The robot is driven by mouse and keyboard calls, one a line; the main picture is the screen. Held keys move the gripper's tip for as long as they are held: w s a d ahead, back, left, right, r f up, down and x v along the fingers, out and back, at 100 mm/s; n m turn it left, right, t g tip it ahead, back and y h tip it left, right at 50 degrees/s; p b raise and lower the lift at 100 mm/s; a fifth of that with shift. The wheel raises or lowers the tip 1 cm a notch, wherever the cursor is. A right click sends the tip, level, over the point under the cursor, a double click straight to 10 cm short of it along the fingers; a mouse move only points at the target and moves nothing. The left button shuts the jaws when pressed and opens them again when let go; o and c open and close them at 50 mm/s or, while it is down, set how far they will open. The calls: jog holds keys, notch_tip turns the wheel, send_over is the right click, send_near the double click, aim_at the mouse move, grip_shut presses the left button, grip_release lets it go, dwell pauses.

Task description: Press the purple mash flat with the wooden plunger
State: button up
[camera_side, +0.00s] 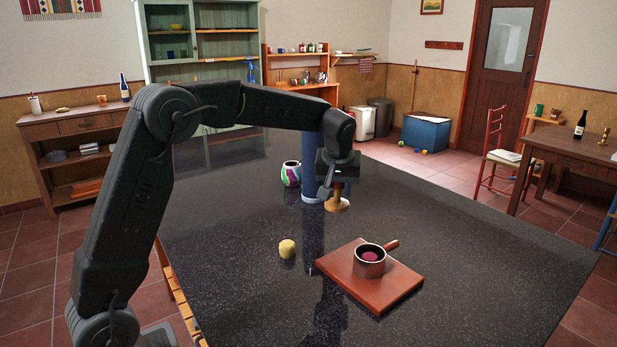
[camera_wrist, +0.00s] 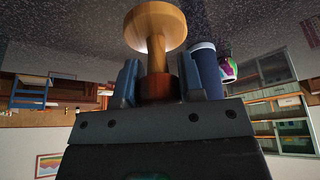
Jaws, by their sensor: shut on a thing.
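My gripper (camera_side: 337,178) is shut on the wooden plunger (camera_side: 338,204), with its round pale-wood disc pointing down. In the wrist view the plunger (camera_wrist: 155,28) stands between the two fingers of my gripper (camera_wrist: 158,84), which close on its darker red-brown handle end. The purple mash (camera_side: 370,256) lies inside a small metal pot (camera_side: 368,268) with a wooden handle pointing back right. The plunger is behind and left of the pot, apart from it. Its exact height over the table is hard to tell. The pot and mash do not show in the wrist view.
The pot stands on a reddish wooden board (camera_side: 339,268). A yellow lump (camera_side: 287,249) lies left of the board. The dark tabletop (camera_side: 470,235) is clear at right.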

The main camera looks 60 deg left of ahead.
jog(key=d, duration=1.3)
jog(key=shift+s+a+f, duration=0.15)
jog(key=shift+s+f, duration=0.05)
jog(key=shift+f, duration=0.95)
jog(key=shift+s+a+f, duration=0.1)
jog(key=shift+s+f, duration=0.05)
jog(key=shift+f, duration=1)
jog(key=shift+f, duration=1.2)
dwell(3.2)
